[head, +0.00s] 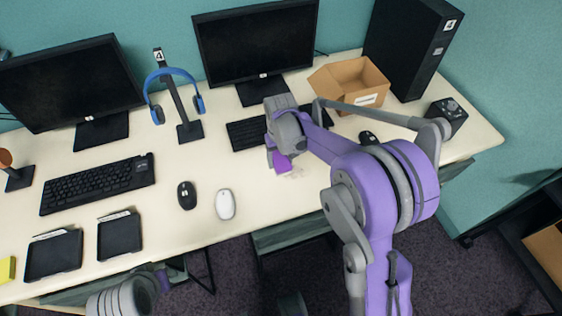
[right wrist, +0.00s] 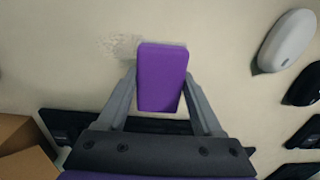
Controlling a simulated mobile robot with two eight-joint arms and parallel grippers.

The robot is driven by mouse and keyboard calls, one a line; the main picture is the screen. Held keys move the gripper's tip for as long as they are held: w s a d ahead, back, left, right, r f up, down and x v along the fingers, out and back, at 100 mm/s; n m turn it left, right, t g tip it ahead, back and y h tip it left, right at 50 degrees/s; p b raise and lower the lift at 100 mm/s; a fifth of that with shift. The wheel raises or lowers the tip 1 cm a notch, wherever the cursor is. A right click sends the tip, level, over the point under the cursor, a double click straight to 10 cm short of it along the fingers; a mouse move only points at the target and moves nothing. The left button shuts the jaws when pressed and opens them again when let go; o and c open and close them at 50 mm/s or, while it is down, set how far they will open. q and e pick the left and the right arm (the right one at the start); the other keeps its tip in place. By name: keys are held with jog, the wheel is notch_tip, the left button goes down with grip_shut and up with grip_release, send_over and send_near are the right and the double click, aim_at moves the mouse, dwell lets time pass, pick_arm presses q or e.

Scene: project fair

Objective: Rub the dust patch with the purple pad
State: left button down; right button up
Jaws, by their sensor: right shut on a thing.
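The purple pad (head: 283,164) is held in my right gripper (head: 275,157), low over the white desk in the head view. In the right wrist view the purple pad (right wrist: 163,78) sits between the two grey fingers of my right gripper (right wrist: 160,92), which are shut on its sides. The dust patch (right wrist: 122,47) is a faint grey speckled mark on the desk beside the pad, partly hidden by it. In the head view the dust patch (head: 296,173) shows faintly just right of the pad. I cannot tell whether the pad touches the desk. My left gripper is not clearly in view.
A white mouse (head: 225,204) and a black mouse (head: 187,195) lie left of the pad. A keyboard (head: 246,133) lies behind my right gripper. A cardboard box (head: 349,84) stands at the back right. The desk's front edge is near, with clear surface around the patch.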

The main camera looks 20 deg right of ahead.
jog(key=shift+r+p, duration=0.45)
jog(key=shift+r, duration=0.6)
jog(key=shift+f, duration=0.1)
